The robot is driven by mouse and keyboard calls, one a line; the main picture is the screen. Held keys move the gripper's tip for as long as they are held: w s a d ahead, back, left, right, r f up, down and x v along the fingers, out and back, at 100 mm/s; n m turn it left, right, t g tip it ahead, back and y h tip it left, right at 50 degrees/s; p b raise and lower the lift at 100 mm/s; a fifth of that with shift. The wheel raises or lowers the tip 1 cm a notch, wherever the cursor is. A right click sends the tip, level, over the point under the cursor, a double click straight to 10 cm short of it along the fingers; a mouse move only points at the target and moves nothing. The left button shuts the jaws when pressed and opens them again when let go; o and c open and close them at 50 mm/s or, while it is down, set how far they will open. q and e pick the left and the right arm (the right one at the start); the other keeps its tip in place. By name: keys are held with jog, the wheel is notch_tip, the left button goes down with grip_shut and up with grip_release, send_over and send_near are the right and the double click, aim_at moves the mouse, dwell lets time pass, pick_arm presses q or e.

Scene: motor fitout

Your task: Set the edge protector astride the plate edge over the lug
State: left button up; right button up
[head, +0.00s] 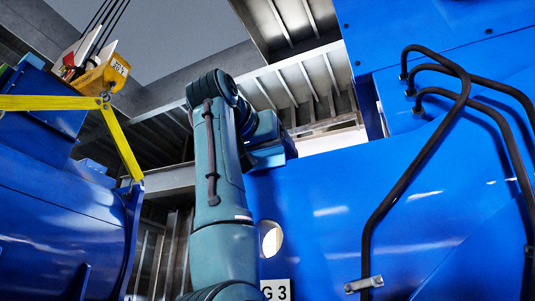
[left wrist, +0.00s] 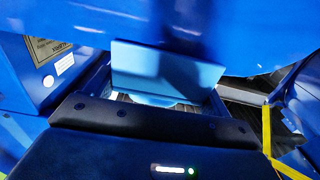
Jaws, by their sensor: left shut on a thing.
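My left arm rises through the middle of the head view, and its gripper (head: 272,148) is at the upper edge of the large blue plate (head: 330,190). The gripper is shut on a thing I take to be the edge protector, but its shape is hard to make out. In the left wrist view, the dark gripper body fills the bottom, with a pale blue flat piece (left wrist: 130,68) beyond it; I cannot tell if this is the protector. I cannot make out the lug for certain. My right gripper is not in view.
A blue motor housing (head: 55,225) stands at the left. A yellow sling (head: 122,145) runs down to its edge, near a yellow hook block (head: 98,76). Black pipes (head: 425,150) bend across the blue plate at the right. A round hole (head: 270,238) shows beside my arm.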

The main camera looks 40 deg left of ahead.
pick_arm(q)
jog(key=shift+f+b, duration=1)
jog(key=shift+f, duration=0.15)
jog(key=o, duration=1)
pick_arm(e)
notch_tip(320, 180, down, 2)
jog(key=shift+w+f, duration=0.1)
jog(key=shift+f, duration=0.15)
pick_arm(q)
jog(key=shift+o, duration=0.2)
jog(key=shift+w+f, duration=0.1)
jog(key=shift+s+d+f+b, duration=0.1)
jog(key=shift+s+d+b, duration=0.2)
jog(key=shift+s, duration=0.25)
jog(key=b+v, duration=0.1)
jog(key=v, duration=0.2)
jog(key=shift+s+d+f, duration=0.15)
jog(key=shift+s+f, duration=0.05)
jog(key=shift+s, duration=0.1)
send_near(264, 163)
jog(key=shift+s+r, duration=0.55)
jog(key=shift+r, duration=0.1)
jog(key=shift+s+d+b, duration=0.1)
jog(key=shift+b, duration=0.2)
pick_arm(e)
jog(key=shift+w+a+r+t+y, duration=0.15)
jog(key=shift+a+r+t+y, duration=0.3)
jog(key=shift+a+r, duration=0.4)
